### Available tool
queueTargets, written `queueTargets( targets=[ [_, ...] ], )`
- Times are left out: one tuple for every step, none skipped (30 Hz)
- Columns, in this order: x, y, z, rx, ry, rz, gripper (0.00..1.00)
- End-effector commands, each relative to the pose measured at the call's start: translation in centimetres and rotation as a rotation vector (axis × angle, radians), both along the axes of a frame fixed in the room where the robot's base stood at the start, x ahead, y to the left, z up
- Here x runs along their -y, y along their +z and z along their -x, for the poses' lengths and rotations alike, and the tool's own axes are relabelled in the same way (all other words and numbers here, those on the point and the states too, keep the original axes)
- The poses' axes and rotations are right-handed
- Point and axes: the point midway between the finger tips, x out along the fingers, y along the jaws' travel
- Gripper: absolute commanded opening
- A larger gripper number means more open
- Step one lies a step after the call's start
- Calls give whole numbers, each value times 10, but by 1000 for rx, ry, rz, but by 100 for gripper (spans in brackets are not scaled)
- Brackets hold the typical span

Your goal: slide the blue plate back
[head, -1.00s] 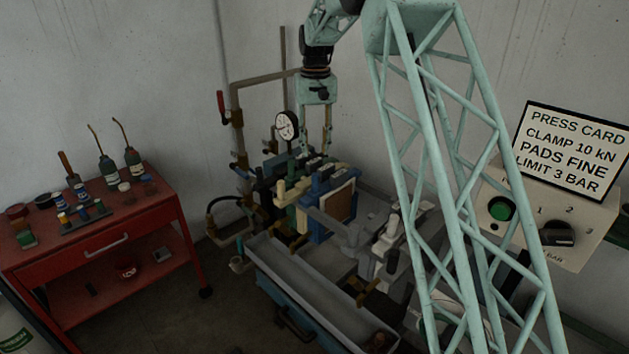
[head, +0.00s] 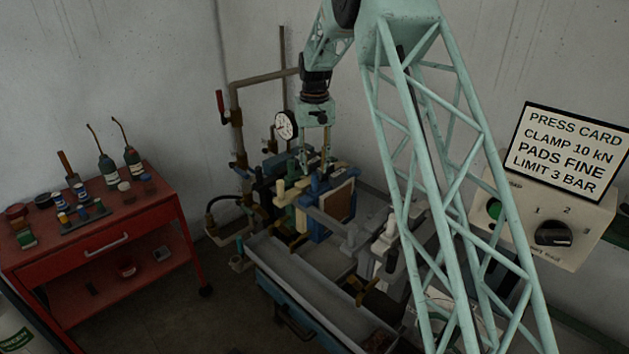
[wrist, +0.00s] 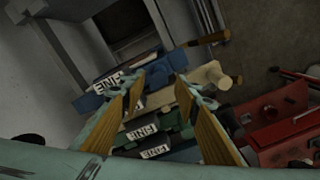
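The blue plate (head: 318,218) stands upright at the near end of the plate stack in the press, with a tan pad on its face. In the wrist view a blue plate (wrist: 122,80) with a white label lies beside the left finger. My gripper (head: 316,165) points down over the top of the stack. In the wrist view my gripper (wrist: 170,85) is open, its two tan-padded fingers wide apart, with plate tops and labels showing between them. Whether a fingertip touches a plate is hard to tell.
A cream plate handle (head: 293,187) and darker plates stand close beside the blue one. A round gauge (head: 285,125) and pipes rise behind. A grey trough (head: 290,258) runs in front. A red cart (head: 110,245) stands left; a control box (head: 550,228) is right.

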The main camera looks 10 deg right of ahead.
Motion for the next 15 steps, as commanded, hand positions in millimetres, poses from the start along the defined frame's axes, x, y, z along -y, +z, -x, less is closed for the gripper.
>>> queueTargets(
  targets=[
    [0, -8, 1, -3, 0, 0, 29],
    [0, -12, 1, -2, 0, 0, 29],
    [0, -17, 0, -2, 0, 0, 29],
    [0, -20, 0, -2, 0, 0, 29],
    [0, -24, 0, -2, 0, 0, 29],
    [0, -29, 0, -2, 0, 0, 29],
    [0, -33, 0, -1, 0, 0, 29],
    [0, -37, 1, -2, 0, 0, 29],
    [0, -41, 1, -3, 0, 0, 29],
    [0, -45, 1, -2, 0, 0, 29],
    [0, -48, 0, -2, 0, 0, 29],
    [0, -51, 0, -1, 0, 0, 29],
    [0, -53, 0, 0, 0, 0, 29],
    [0, -55, 0, 0, 0, 0, 29],
    [0, -57, 0, 0, 0, 0, 29]
  ],
)
